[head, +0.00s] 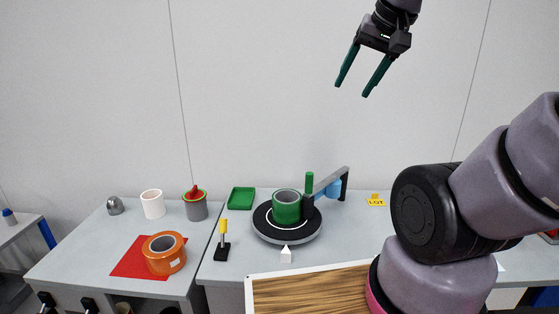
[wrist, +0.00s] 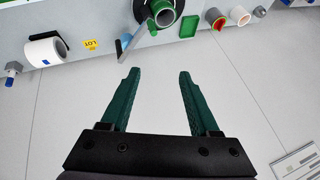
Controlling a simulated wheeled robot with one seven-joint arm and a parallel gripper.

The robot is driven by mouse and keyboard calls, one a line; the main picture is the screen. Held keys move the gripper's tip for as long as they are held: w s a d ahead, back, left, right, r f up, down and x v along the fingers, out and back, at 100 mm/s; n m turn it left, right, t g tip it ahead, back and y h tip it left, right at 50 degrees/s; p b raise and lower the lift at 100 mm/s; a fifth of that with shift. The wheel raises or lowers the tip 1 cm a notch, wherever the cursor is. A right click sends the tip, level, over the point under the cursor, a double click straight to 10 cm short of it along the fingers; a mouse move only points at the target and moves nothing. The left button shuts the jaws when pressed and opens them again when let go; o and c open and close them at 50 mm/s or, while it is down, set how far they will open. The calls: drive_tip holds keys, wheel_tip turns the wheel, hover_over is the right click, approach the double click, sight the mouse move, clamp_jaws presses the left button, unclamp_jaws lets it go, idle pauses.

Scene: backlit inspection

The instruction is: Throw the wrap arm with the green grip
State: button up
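The wrap arm (head: 331,180) is a grey bar with a black end post, rising to the right beside the turntable. Its upright green grip (head: 309,182) stands at the bar's left end, above a black block. The black turntable (head: 262,229) with a white ring carries a green roll (head: 287,208), left of the grip. The green roll also shows at the top of the wrist view (wrist: 165,17). My gripper (head: 351,91) is open and empty, high above the bench and apart from the wrap arm. Its two green fingers show spread in the wrist view (wrist: 157,71).
A green tray (head: 241,198) lies behind the turntable; a yellow-handled tool (head: 223,228) stands at its left and a white pointer (head: 286,255) in front. An orange roll (head: 164,252) sits on a red mat (head: 129,264). A yellow LOT tag (head: 376,200) is at right.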

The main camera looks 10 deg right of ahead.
drive_tip(key=w+a+f+n+g+h, duration=0.15)
drive_tip(key=w+f+g, duration=0.25)
drive_tip(key=w+f, duration=0.6)
drive_tip(key=n+g, duration=0.3)
approach(310, 174)
drive_tip(key=shift+n, duration=0.25)
wheel_tip(310, 174, down, 11)
drive_tip(key=shift+a+r, duration=0.15)
drive_tip(key=shift+a, duration=0.05)
clamp_jaws()
idle(0.6)
drive_tip(key=shift+d, duration=0.1)
